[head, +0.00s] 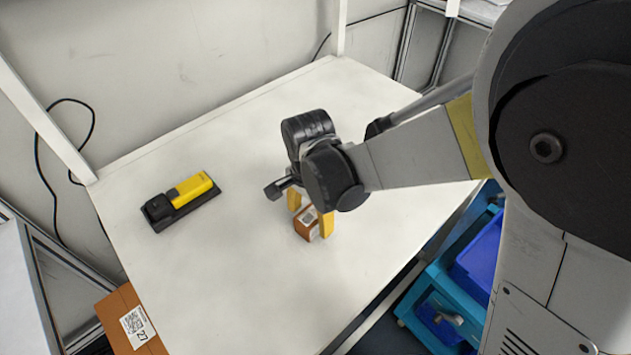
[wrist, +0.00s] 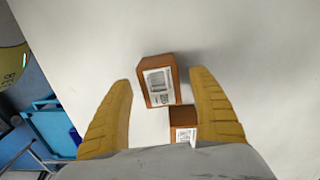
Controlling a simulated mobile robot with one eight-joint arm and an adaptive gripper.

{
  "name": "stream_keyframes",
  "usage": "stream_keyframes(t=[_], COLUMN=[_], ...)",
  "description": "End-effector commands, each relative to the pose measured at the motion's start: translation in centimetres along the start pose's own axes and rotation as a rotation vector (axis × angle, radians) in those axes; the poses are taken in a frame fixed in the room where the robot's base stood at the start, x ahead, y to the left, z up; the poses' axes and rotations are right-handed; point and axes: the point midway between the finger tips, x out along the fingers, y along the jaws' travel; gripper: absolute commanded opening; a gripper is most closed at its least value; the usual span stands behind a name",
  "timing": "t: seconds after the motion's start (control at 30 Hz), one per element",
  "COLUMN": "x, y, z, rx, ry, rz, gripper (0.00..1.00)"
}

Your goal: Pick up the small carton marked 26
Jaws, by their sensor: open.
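My gripper (head: 310,222) is open over the white table, its two yellow fingers pointing down. In the wrist view the gripper (wrist: 160,82) has a brown carton (wrist: 172,77) with a white printed label between its fingertips, with a gap on each side. A second small brown carton (wrist: 184,116), also labelled, lies just behind it, nearer the palm, partly hidden by the gripper. In the head view a brown carton (head: 302,230) shows between the fingers, partly hidden. I cannot read a 26 on either label.
A yellow and black scanner (head: 192,188) lies on a dark base at the table's left. A larger brown box marked 27 (head: 117,310) stands at the lower left beyond the table edge. Blue bins (head: 475,255) stand at the right. The white table (head: 230,290) is otherwise clear.

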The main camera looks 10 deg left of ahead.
Motion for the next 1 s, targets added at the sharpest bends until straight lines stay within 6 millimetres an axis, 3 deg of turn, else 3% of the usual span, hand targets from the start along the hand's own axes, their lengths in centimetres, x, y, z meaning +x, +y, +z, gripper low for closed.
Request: stream_keyframes(t=[0.03, 0.13, 0.37, 0.57, 0.6, 1.0], x=[1.3, 2.5, 2.7, 2.7, 2.7, 2.5], y=[-0.1, 0.0, 0.0, 0.0, 0.0, 0.0], z=[0.0, 0.0, 0.0, 0.0, 0.0, 0.0], rx=[0.0, 0.0, 0.0, 0.0, 0.0, 0.0], ry=[0.0, 0.0, 0.0, 0.0, 0.0, 0.0], rz=[0.0, 0.0, 0.0, 0.0, -0.001, 0.0], gripper=[0.7, 0.7, 0.7, 0.13, 0.08, 0.08])
